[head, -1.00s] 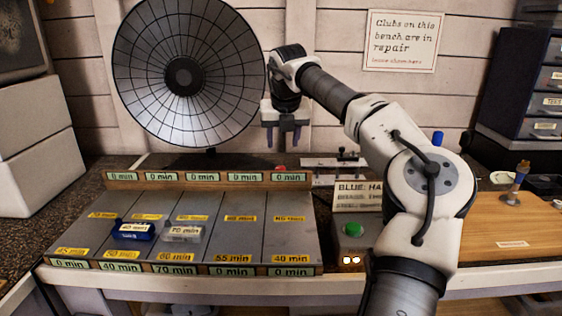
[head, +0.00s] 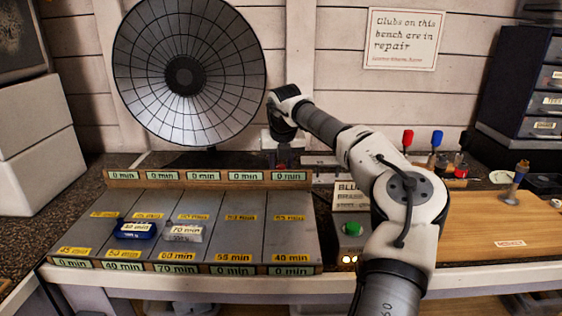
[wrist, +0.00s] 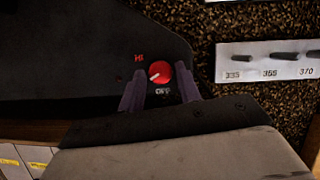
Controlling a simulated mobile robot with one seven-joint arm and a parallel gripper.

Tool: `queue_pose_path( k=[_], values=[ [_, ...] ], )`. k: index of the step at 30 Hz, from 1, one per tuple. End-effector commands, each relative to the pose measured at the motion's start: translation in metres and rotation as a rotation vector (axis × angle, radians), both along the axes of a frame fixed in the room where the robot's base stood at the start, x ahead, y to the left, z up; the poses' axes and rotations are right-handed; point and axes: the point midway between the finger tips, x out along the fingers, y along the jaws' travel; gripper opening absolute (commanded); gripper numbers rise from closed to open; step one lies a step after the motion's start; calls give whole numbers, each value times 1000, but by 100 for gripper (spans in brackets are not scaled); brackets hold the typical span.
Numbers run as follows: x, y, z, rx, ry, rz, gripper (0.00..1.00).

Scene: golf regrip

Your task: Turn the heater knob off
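The red heater knob (wrist: 159,72) sits on the heater's dark base (wrist: 70,60) in the wrist view. "HI" is printed at its upper left and "OFF" just below it. Its white pointer mark slants to the lower left and is not on the "OFF" print. My gripper (wrist: 160,76) is open, with one dark finger on each side of the knob and a small gap to each. In the head view my gripper (head: 283,158) is low in front of the right part of the base and hides the knob. The round heater dish (head: 182,72) stands above it.
A white strip (wrist: 270,60) marked with numbers lies right of the base. A sloped rack (head: 240,235) holding a blue and a clear block is in front. A box with a green button (head: 352,229) stands to its right, below my arm.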

Motion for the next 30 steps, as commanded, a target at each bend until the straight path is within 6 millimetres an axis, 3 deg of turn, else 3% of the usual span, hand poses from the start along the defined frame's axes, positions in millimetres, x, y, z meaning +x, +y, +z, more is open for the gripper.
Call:
queue_pose_path(
  k=[1, 6, 17, 30],
  values=[
    [0, 0, 0, 0, 0, 0, 27],
    [0, 0, 0, 0, 0, 0, 5],
    [0, -1, 2, 1, 2, 58, 4],
    [1, -4, 6, 5, 1, 400, 4]
  ],
)
